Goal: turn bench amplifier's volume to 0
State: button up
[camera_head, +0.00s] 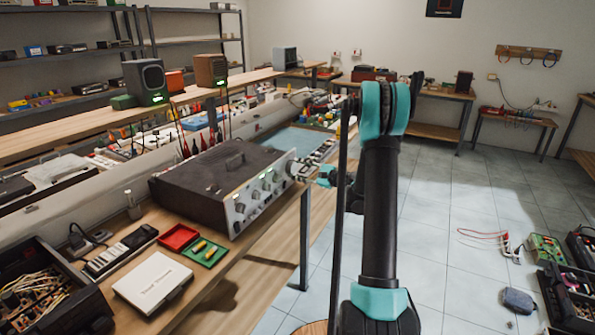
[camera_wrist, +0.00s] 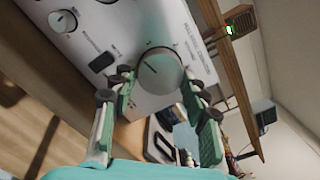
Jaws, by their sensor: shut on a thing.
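The bench amplifier (camera_head: 215,183) is a dark box with a silver front panel, standing on the wooden bench near its front edge. Its panel carries several round knobs and a lit green display. In the wrist view the panel (camera_wrist: 114,37) fills the upper middle, and a large silver volume knob (camera_wrist: 159,70) sits between my fingers. My gripper (camera_wrist: 160,98) is shut on this knob, a pad on either side. In the head view my gripper (camera_head: 312,172) is at the right end of the panel, partly hidden by my arm. The knob's exact setting is hard to read.
A smaller knob (camera_wrist: 63,21) and a dark switch (camera_wrist: 101,62) are close by on the panel. A white box (camera_head: 152,282), red tray (camera_head: 178,237) and green tray (camera_head: 205,251) lie on the bench. Tools and cases lie on the floor at right; the tiled floor between is clear.

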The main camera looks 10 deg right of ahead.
jog(key=n, duration=0.6)
jog(key=shift+n, duration=0.4)
dwell(0.3)
jog(key=o, duration=1.2)
jog(key=shift+c, duration=0.2)
jog(key=shift+d, duration=0.1)
jog(key=v, duration=1.2)
